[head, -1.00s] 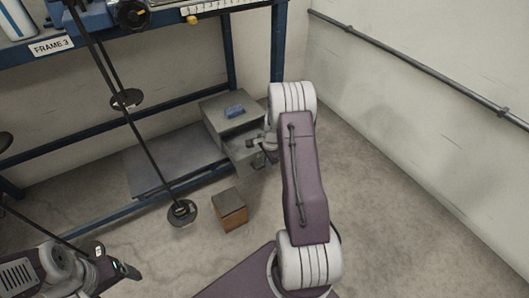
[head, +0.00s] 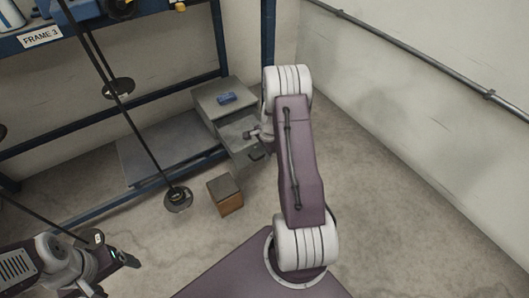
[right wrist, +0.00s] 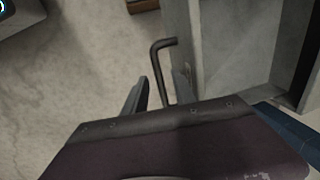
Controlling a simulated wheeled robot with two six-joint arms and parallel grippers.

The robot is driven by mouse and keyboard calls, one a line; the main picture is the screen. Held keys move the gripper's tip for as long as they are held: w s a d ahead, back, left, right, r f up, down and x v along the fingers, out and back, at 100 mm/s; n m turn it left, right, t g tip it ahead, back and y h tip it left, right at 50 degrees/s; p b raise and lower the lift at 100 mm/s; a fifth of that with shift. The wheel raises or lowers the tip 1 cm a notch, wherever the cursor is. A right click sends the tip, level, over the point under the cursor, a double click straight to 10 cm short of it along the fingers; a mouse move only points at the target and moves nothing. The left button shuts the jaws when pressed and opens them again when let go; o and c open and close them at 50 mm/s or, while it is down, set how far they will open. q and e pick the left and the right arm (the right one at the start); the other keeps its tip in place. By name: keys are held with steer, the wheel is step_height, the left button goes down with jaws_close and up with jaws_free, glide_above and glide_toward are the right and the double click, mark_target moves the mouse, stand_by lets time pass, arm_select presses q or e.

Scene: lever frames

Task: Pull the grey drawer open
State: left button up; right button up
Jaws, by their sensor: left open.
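The grey drawer (head: 240,150) stands partly out of the grey cabinet (head: 213,94) on the floor beside the blue frame. Its front also shows in the right wrist view (right wrist: 228,45), with a dark bent handle (right wrist: 160,62). My right gripper (head: 252,134) is at the drawer, partly hidden by my own arm. In the right wrist view a dark finger (right wrist: 133,100) lies close beside the handle; whether the jaws are closed on it I cannot tell. My left gripper (head: 130,260) is open and empty at the lower left, away from the drawer.
A blue object (head: 227,98) lies on the cabinet. A brown box (head: 225,196) stands on the floor in front of the drawer. A dark rod with a round foot (head: 178,199) is left of it. A wall with a rail (head: 420,55) is at the right, with bare floor before it.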

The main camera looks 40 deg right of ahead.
steer(key=shift+r, duration=0.1)
step_height(320, 180, up, 9)
steer(key=s+p, duration=0.1)
steer(key=p, duration=0.5)
steer(key=shift+s, duration=0.35)
steer(key=shift+a, duration=0.1)
